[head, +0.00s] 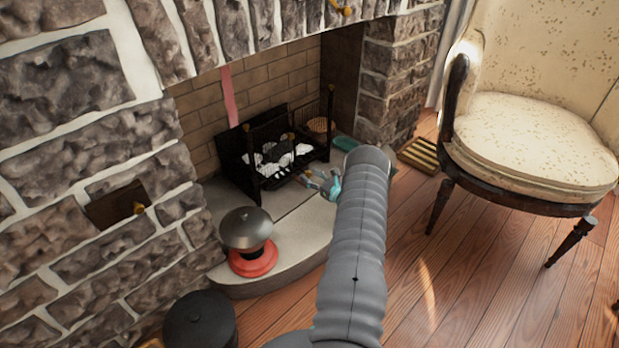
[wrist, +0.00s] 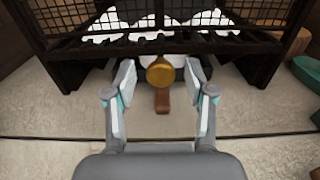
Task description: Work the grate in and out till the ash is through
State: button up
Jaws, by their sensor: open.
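My gripper (wrist: 160,82) is open, with one finger on each side of the knob. I cannot tell whether either finger touches it. In the head view my gripper (head: 322,183) is at the grate's front, partly hidden by my arm.
A dark-lidded pot on a red base (head: 253,262) stands on the hearth (head: 300,232), left of my arm. A black round container (head: 199,320) is on the floor at lower left. An upholstered chair (head: 540,140) stands right. Green items (head: 346,143) lie by the grate's right side.

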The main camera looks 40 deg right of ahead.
jog(key=s, duration=0.7)
jog(key=s+d, duration=0.1)
jog(key=s, duration=0.3)
jog(key=shift+d, duration=0.1)
jog(key=shift+r, duration=0.1)
notch_tip(320, 180, up, 10)
jog(key=g+p, duration=0.1)
jog(key=p, duration=0.4)
notch_tip(320, 180, down, 5)
jog(key=g, duration=0.4)
jog(key=x, duration=1.2)
jog(key=shift+w+r, duration=0.1)
jog(key=shift+w, duration=0.3)
jog(key=shift+d, duration=0.1)
grip_shut()
